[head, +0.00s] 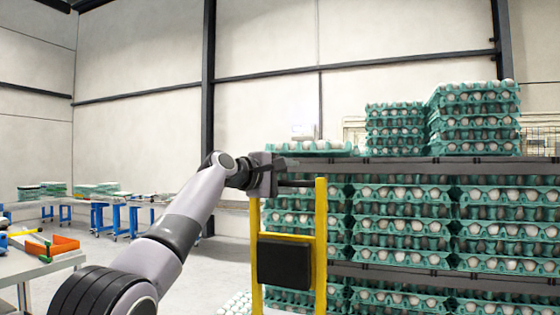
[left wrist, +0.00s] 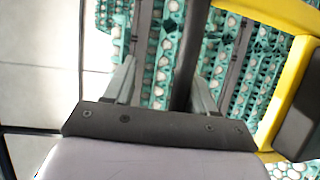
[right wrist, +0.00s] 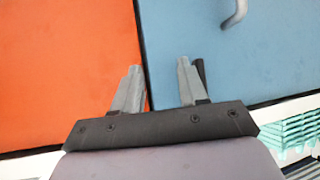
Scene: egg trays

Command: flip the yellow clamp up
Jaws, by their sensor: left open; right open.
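The yellow clamp (head: 321,235) is an upright yellow frame with a black pad, in front of the stacked egg trays in the head view. Its yellow side also shows at the right of the left wrist view (left wrist: 290,95). A dark bar (head: 300,183) runs across the top of the frame. My left gripper (head: 284,163) is at the top of the clamp, open. In the left wrist view the dark bar (left wrist: 190,50) passes between its spread fingers; contact cannot be told. My right gripper (right wrist: 158,75) is open and empty, and only the right wrist view shows it.
Tall stacks of green egg trays (head: 405,208) with dark dividers fill the right. Blue-legged tables (head: 105,215) with trays stand at the back left. An orange bin (head: 52,245) is on a near table. Orange (right wrist: 60,70) and blue (right wrist: 230,60) surfaces face my right gripper.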

